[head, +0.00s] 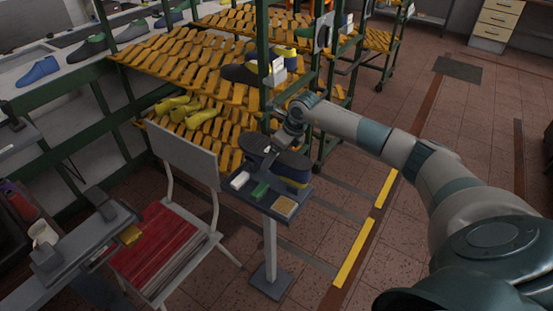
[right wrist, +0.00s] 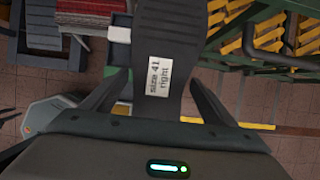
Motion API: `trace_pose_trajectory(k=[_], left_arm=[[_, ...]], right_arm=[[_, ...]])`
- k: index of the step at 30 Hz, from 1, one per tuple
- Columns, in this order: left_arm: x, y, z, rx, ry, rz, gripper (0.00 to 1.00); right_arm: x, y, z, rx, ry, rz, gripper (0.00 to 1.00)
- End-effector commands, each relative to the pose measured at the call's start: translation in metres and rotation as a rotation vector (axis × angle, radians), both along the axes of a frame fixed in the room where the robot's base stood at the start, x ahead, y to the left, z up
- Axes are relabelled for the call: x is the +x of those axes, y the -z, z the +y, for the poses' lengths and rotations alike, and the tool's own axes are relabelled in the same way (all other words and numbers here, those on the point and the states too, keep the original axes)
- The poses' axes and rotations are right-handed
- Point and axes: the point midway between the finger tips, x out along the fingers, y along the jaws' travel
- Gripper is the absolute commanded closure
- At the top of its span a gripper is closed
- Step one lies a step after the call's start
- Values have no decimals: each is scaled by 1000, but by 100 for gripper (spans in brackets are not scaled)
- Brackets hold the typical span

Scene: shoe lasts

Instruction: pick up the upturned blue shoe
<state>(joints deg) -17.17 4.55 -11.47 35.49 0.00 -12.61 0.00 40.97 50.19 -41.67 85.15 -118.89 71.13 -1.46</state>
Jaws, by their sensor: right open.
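The upturned shoe (head: 290,167) lies on the small stand (head: 232,197), dark sole up, with blue and yellow showing below it. In the right wrist view its sole (right wrist: 158,40) carries a white label reading "size 41 right". In the right wrist view the right gripper (right wrist: 156,92) is open, with one finger on each side of the sole and gaps between. The shoe's upper is mostly hidden there.
The stand also holds a white block (head: 239,180), a green block (head: 260,190) and a tan pad (head: 285,207). A chair (head: 185,150) with a red seat is close on the left. A slatted rack (head: 190,60) with other shoes stands behind.

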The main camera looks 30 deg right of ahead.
Motion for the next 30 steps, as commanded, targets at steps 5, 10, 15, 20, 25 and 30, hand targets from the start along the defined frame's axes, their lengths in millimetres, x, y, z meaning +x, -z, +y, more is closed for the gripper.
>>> trace_pose_trajectory(k=[5, 10, 15, 20, 25, 30], left_arm=[[0, 0, 0, 0, 0, 0, 69], [0, 0, 0, 0, 0, 0, 69], [0, 0, 0, 0, 0, 0, 69], [0, 0, 0, 0, 0, 0, 69], [0, 1, 0, 0, 0, 0, 69], [0, 8, 0, 0, 0, 0, 69]], right_arm=[[0, 0, 0, 0, 0, 0, 20], [0, -1, 0, 0, 0, 0, 54], [0, -1, 0, 0, 0, 0, 94], [1, -3, 0, 1, 0, -5, 94], [2, -5, 0, 1, 0, -6, 94], [2, -13, 0, 1, -1, -7, 94]])
